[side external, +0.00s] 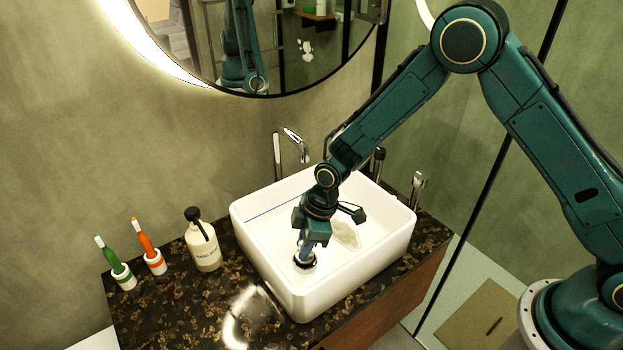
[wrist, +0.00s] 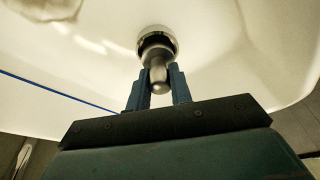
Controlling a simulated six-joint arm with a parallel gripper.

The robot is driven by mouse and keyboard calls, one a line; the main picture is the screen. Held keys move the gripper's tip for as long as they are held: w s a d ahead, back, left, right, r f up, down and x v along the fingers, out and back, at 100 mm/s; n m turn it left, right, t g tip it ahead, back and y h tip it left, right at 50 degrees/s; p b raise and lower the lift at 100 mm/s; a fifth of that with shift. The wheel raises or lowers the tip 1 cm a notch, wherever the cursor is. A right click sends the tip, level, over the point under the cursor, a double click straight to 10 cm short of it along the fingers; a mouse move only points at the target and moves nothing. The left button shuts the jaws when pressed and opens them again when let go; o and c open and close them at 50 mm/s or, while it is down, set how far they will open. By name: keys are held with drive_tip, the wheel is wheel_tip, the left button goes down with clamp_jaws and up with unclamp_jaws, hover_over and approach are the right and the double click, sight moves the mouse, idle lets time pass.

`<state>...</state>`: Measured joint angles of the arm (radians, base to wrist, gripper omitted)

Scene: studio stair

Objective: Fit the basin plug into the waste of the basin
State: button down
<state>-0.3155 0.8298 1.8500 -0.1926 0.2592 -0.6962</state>
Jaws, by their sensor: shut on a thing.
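The white basin (side external: 268,262) stands on the dark speckled counter. Its waste (wrist: 143,40) is a chrome ring around a dark opening in the basin floor; in the side view the waste (side external: 296,263) is partly behind my gripper (side external: 305,255). In the wrist view my gripper (wrist: 160,82) is shut on the basin plug (wrist: 158,76), a grey metal piece with a rounded end. The plug lines up with the dark opening, its far end at or over the waste. I cannot tell whether it touches or has entered the opening.
A soap bottle (side external: 203,247) and two toothbrushes in holders (side external: 124,277) (side external: 157,263) stand on the counter left of the basin. A tap (side external: 297,146) rises behind it. A pale lump (side external: 346,234) lies in the basin right of my gripper. The basin walls surround my gripper.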

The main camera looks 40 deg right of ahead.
drive_tip(key=c, duration=1.2)
unclamp_jaws()
drive_tip(key=shift+o, duration=0.2)
drive_tip(key=shift+r, duration=3.5)
